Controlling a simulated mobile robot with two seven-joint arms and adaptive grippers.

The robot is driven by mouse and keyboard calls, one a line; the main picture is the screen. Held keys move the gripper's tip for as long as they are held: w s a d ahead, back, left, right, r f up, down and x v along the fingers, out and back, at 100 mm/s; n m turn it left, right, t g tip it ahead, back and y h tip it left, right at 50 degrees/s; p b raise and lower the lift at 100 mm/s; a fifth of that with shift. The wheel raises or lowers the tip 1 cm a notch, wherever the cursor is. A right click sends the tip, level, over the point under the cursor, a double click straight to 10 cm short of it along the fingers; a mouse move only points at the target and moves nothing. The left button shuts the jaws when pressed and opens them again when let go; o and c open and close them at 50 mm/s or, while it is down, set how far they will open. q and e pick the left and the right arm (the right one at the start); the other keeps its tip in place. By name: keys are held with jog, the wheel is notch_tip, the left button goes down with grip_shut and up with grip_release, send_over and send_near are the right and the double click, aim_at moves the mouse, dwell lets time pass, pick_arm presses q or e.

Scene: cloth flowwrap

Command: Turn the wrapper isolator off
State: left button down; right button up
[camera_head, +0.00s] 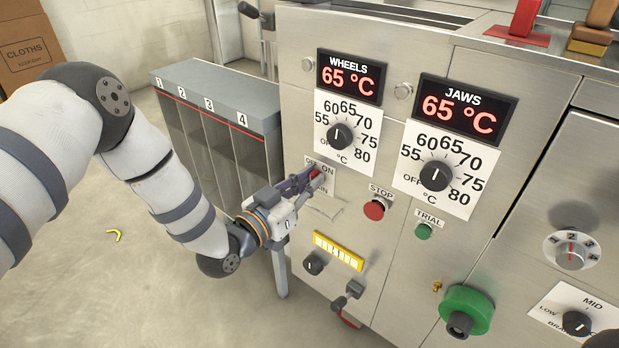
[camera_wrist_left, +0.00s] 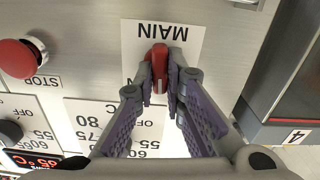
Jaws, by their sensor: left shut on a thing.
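The wrapper isolator is a red handle (camera_head: 316,174) on a white plate (camera_head: 322,188) marked OFF, ON and MAIN, on the steel machine front. In the left wrist view, which sees the panel upside down, the red handle (camera_wrist_left: 157,66) stands out from the plate, roughly upright to the MAIN lettering. My left gripper (camera_head: 308,178) has its fingertips on both sides of the handle and is shut on it. The fingers hide part of the handle and of the OFF and ON marks, so its exact setting is hard to read.
A red STOP button (camera_head: 375,209) and a green TRIAL button (camera_head: 424,231) sit right of the plate. The WHEELS dial (camera_head: 340,136) and JAWS dial (camera_head: 436,175) are above, both displays reading 65 °C. A numbered grey rack (camera_head: 215,75) stands close on the left.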

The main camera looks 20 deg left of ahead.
pick_arm(q)
jog(key=n, duration=0.3)
jog(key=shift+a+n, duration=0.1)
jog(key=shift+n, duration=0.2)
jog(key=shift+f+n, duration=0.15)
jog(key=shift+n, duration=1.85)
jog(key=c, duration=1.7)
grip_release()
jog(key=shift+o, duration=0.2)
jog(key=v, duration=1.2)
